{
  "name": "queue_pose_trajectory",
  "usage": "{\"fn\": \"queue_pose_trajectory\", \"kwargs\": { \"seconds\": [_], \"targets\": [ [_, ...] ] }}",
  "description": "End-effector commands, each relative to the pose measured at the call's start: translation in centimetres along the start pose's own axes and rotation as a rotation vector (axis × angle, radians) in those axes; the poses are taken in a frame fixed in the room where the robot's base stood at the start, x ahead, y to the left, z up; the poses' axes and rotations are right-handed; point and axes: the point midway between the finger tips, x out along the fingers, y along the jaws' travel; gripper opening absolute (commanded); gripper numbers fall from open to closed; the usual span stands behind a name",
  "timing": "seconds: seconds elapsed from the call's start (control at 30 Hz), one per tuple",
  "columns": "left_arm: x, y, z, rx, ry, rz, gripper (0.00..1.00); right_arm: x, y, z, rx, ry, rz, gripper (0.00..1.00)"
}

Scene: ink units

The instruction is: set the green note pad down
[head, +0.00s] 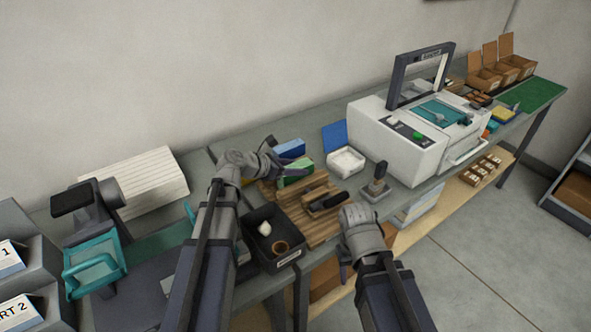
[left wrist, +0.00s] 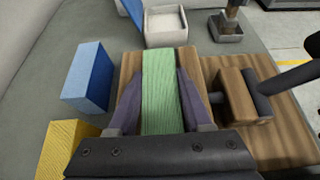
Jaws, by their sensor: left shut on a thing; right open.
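The green note pad (head: 297,171) is between the fingers of my left gripper (head: 284,164), at the back left end of a slatted wooden board (head: 323,232). In the left wrist view the green pad (left wrist: 162,90) lies lengthwise between the two purple-grey fingers, which are shut on it. Wood shows on both sides of the pad; I cannot tell whether its underside touches the board. My right gripper (head: 345,268) is open, low in front of the board's right part, with nothing seen in it.
A blue block (left wrist: 89,78) and a yellow block (left wrist: 67,145) stand left of the pad. A wooden-handled tool (head: 326,201) lies on the board. A dark tray (head: 291,262), an open white box (head: 346,162), a stamp (head: 377,184) and a white printer (head: 390,140) are nearby.

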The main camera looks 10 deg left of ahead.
Motion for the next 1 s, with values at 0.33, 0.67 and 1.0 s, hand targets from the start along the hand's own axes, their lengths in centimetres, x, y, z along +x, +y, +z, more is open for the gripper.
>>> {"fn": "queue_pose_trajectory", "kwargs": {
  "seconds": [0.33,0.67,1.0],
  "targets": [
    [0.1,0.0,-0.3,0.000,0.000,0.001,0.71,0.3,0.0,0.0,0.000,0.000,0.000,0.50],
    [-1.1,0.1,0.3,-0.002,-0.002,0.005,0.80,-0.8,0.1,0.1,0.000,0.000,0.000,0.50],
    [-8.1,0.0,0.4,-0.002,-0.001,0.004,0.80,-4.2,0.4,0.2,0.000,0.000,0.000,0.50]
  ]
}}
